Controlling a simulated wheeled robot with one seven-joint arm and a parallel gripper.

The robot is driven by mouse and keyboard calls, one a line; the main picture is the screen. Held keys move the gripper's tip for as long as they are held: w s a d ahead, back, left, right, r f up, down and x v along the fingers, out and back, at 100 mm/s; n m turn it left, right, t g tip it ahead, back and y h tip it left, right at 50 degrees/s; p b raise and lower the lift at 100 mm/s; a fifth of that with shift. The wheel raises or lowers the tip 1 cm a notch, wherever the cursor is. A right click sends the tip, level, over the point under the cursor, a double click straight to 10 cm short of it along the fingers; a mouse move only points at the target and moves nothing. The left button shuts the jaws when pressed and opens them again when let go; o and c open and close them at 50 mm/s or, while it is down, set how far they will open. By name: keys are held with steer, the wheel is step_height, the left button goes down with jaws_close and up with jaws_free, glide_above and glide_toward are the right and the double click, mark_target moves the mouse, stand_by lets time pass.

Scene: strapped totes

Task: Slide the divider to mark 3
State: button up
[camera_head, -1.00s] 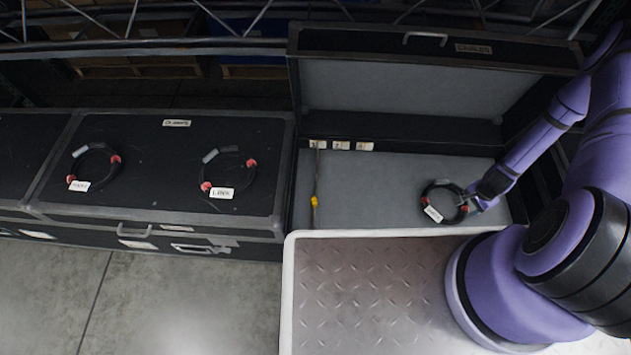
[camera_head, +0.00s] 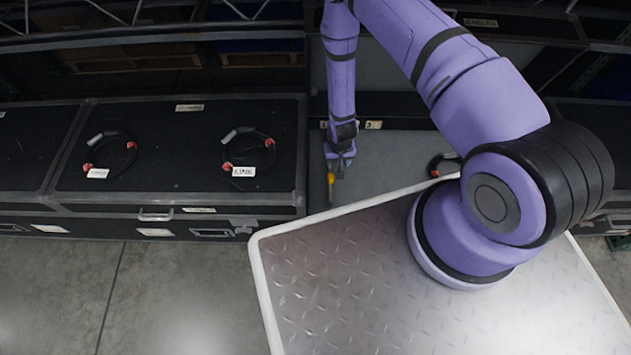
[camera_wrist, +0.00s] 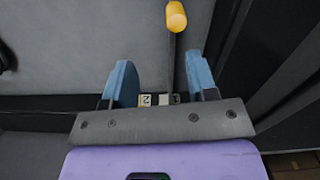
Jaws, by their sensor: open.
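The divider is a thin bar with a yellow knob (camera_head: 331,178) at the left end of the open case. In the wrist view the divider bar (camera_wrist: 172,60) runs between my gripper's blue fingers, nearer the right one, with its yellow knob (camera_wrist: 176,17) beyond the fingertips. My gripper (camera_head: 340,167) is open over the divider; I see no clear contact with it. It also shows in the wrist view (camera_wrist: 158,65). A label reading 2 (camera_wrist: 145,99) shows between the fingers. A mark label (camera_head: 373,125) shows right of my wrist; other marks are partly hidden by my arm.
A black cable coil (camera_head: 434,163) lies in the case to the right, partly hidden by my arm. The closed case (camera_head: 180,185) at left carries two tagged coils. The case's left wall (camera_wrist: 235,70) is close beside my gripper. The case floor (camera_head: 385,150) between divider and coil looks clear.

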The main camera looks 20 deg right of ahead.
mark_target(331, 175)
steer(key=shift+a+n, duration=0.3)
steer(key=shift+a, duration=0.8)
steer(key=shift+s+f, duration=0.1)
steer(key=shift+f, duration=0.2)
step_height(331, 175, down, 10)
jaws_close()
